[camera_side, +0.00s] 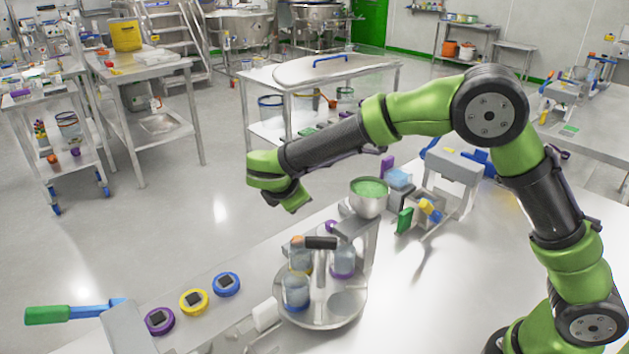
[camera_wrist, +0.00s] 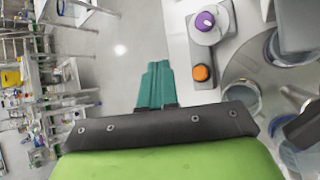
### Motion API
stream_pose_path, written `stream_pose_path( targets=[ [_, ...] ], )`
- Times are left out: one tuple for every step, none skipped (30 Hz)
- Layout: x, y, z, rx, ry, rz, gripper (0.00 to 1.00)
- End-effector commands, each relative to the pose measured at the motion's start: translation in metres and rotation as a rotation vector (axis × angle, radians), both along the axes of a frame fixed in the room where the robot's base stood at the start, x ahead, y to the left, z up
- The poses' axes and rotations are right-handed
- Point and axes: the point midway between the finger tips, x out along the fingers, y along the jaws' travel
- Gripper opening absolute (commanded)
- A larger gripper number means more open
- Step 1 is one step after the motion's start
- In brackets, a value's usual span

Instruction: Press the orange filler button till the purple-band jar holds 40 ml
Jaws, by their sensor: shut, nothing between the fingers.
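My gripper (camera_side: 293,200) is shut and empty, held in the air above and left of the filling station in the side view. Its teal fingers (camera_wrist: 154,85) are together in the wrist view. The orange button (camera_wrist: 201,73) lies right of the fingertips there, apart from them, on a grey base below a purple knob (camera_wrist: 205,21). In the side view the purple-band jar (camera_side: 343,259) stands on the round turntable (camera_side: 347,308), with a yellow-band jar (camera_side: 300,260) and a blue-band jar (camera_side: 295,288). The purple-band jar's fill level is too small to read.
A metal bowl (camera_side: 368,204) with green contents stands behind the turntable. Purple (camera_side: 159,321), yellow (camera_side: 193,302) and blue (camera_side: 227,285) ringed discs lie at the left front. A green-handled tool (camera_side: 48,314) lies farther left. A black-ended arm (camera_side: 320,242) rises over the jars.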

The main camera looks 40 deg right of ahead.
Motion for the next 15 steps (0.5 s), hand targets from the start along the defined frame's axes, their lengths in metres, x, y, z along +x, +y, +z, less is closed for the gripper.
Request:
stream_pose_path(
  targets=[
    [0.000, 0.000, -0.001, 0.000, 0.000, 0.000, 0.00],
    [0.000, 0.000, -0.002, 0.000, 0.001, 0.000, 0.00],
    [0.000, 0.000, -0.004, -0.001, 0.002, 0.000, 0.00],
    [0.000, 0.000, -0.007, -0.001, 0.003, 0.000, 0.00],
    [0.000, 0.000, -0.009, -0.001, 0.003, 0.000, 0.00],
    [0.000, -0.001, -0.013, -0.002, 0.004, -0.001, 0.00],
    [-0.001, -0.001, -0.017, -0.002, 0.004, 0.000, 0.00],
    [0.000, -0.001, -0.021, -0.002, 0.004, 0.000, 0.00],
    [0.000, -0.001, -0.027, -0.002, 0.003, 0.000, 0.00],
    [0.000, -0.001, -0.031, -0.003, 0.004, 0.001, 0.00],
    [0.000, -0.001, -0.035, -0.002, 0.004, 0.000, 0.00],
    [0.000, -0.001, -0.041, -0.003, 0.005, 0.000, 0.00],
    [0.000, 0.000, -0.046, -0.001, 0.004, 0.000, 0.00],
    [0.000, 0.000, -0.050, -0.002, 0.005, 0.001, 0.00],
    [0.000, 0.000, -0.056, -0.002, 0.004, 0.000, 0.00]
  ],
)
